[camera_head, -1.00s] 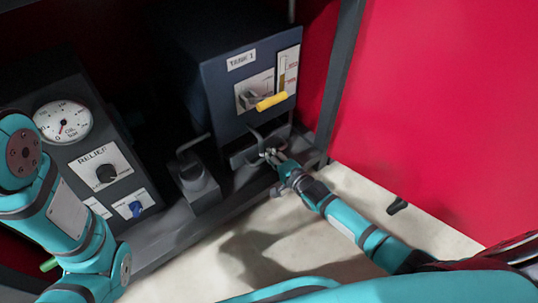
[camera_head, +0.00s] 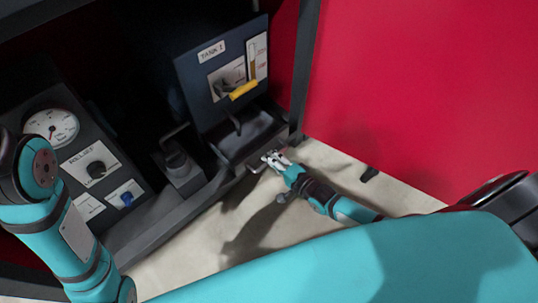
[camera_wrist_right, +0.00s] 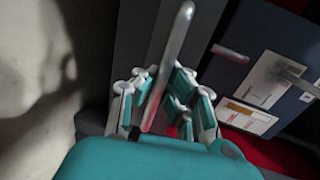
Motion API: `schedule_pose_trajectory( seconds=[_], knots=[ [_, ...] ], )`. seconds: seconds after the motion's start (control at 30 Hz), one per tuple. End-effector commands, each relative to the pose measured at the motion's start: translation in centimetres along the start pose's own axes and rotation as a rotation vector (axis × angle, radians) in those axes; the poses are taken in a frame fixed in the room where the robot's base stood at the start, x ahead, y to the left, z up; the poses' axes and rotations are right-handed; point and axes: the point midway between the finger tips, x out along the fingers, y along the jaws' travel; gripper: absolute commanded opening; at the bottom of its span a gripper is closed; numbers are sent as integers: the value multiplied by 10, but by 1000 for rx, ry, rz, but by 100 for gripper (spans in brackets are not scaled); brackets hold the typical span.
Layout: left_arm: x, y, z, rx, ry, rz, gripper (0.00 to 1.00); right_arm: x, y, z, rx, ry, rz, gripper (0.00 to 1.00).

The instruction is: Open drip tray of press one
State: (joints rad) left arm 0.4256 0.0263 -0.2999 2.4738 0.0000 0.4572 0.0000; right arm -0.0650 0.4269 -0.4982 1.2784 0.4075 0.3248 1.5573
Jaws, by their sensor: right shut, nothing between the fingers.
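The drip tray (camera_head: 245,150) is a dark open tray under the blue-grey TANK 1 box (camera_head: 205,82). It sticks out from below the box, and its inside shows. A thin metal bar handle (camera_head: 255,168) is at its front. My right gripper (camera_head: 270,157) is at this handle, shut with nothing held. In the right wrist view, the handle (camera_wrist_right: 176,38) passes in front of the fingers (camera_wrist_right: 165,97); contact cannot be told. My left arm is at the left, its gripper out of view.
A grey block (camera_head: 183,172) with a bar stands left of the tray. A gauge panel (camera_head: 75,150) is further left. A dark post (camera_head: 305,75) and red wall (camera_head: 420,90) are at right. Pale floor lies in front.

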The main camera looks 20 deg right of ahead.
Motion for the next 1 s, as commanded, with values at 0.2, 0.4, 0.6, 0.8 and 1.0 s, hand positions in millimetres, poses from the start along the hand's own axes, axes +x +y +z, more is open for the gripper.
schedule_pose_trajectory(
  seconds=[0.2,0.4,0.6,0.8,1.0],
  knots=[
    [0,0,0,0,1,0,37,1,0,1,1,-1,0,20],
    [0,0,0,0,1,0,37,1,0,0,0,-1,0,34],
    [1,0,0,0,1,0,37,-1,0,0,0,0,1,34],
    [1,0,0,0,1,0,37,-26,1,0,2,0,3,34],
    [0,0,0,0,1,0,37,-70,2,1,1,-2,6,34]
  ],
)
